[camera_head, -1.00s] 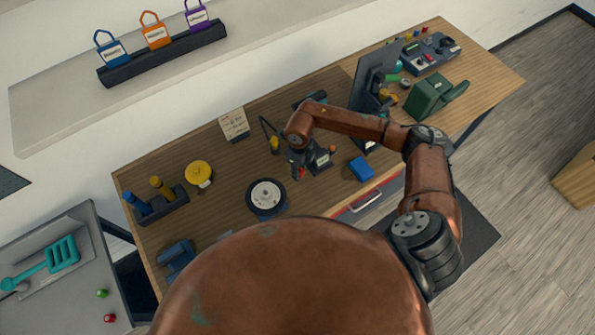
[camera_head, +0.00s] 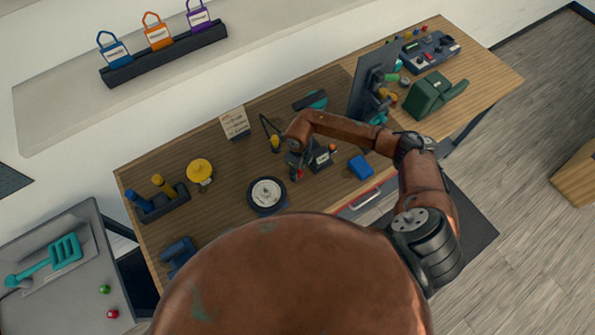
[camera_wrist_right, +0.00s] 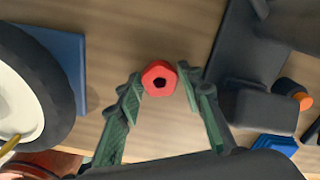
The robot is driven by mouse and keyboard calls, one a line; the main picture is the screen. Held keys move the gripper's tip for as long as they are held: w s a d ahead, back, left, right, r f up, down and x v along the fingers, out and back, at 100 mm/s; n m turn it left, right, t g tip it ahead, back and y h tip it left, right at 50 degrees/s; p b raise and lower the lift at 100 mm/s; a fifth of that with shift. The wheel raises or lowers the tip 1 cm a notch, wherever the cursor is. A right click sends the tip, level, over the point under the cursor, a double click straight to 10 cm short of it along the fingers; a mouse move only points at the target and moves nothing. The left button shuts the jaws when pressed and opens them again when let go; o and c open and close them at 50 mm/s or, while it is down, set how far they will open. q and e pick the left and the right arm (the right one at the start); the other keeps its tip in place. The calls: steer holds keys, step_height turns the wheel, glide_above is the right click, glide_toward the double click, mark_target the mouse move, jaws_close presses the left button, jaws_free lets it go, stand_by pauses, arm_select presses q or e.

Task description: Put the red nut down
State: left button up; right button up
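In the head view the nut shows as a small red spot (camera_head: 299,176) below my right gripper (camera_head: 297,168), above or at the wooden workbench (camera_head: 225,225). I cannot tell whether the nut touches the bench top. My left gripper is not in view.
A wheel (camera_head: 267,193) on a blue base stands just left of the nut. A dark device (camera_head: 320,157) and a blue block (camera_head: 361,167) are to the right. A yellow round object (camera_head: 200,171) and a dark holder (camera_head: 165,205) stand farther left. Bare bench lies between them.

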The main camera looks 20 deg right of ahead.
steer(key=shift+o, duration=1.2)
steer(key=shift+r, duration=0.1)
steer(key=shift+r, duration=0.15)
steer(key=shift+w+r, duration=0.1)
steer(key=shift+r, duration=0.3)
step_height(320, 180, up, 11)
steer(key=b, duration=0.2)
steer(key=shift+b, duration=0.35)
